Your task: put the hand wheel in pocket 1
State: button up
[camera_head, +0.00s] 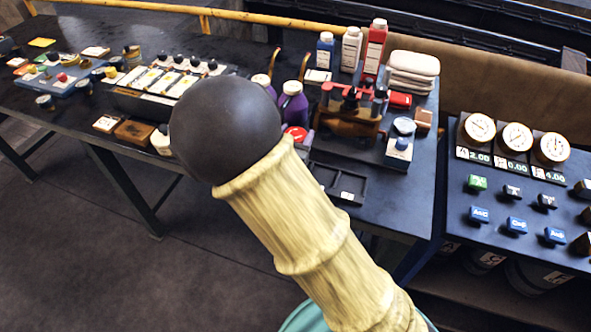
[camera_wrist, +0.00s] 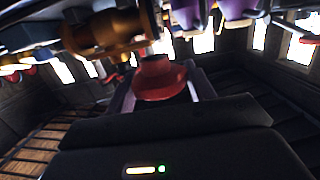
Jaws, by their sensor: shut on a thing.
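A red round hand wheel (camera_wrist: 160,80) is between the fingers of my gripper (camera_wrist: 163,92) in the wrist view, and my gripper is shut on it. It is held clear of the floor, with bench items close beyond it. In the head view my arm covers my gripper. A small red round piece (camera_head: 296,132) shows beside the arm there; I cannot tell whether it is the same wheel. A dark tray with shallow pockets (camera_head: 350,197) lies at the bench's front edge, partly hidden by my arm. I cannot read any pocket number.
Two purple containers (camera_head: 292,104) stand behind my arm. A brown stand with a red top (camera_head: 345,120) is near the tray. Bottles (camera_head: 352,48) and folded cloths (camera_head: 413,70) stand at the back. A gauge panel (camera_head: 515,160) is at the right.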

jog(key=shift+f, duration=2.85)
jog(key=shift+f, duration=2.1)
jog(key=shift+f+b, duration=0.1)
jog(key=shift+b, duration=0.25)
jog(key=o, duration=1.2)
jog(key=shift+c, duration=0.2)
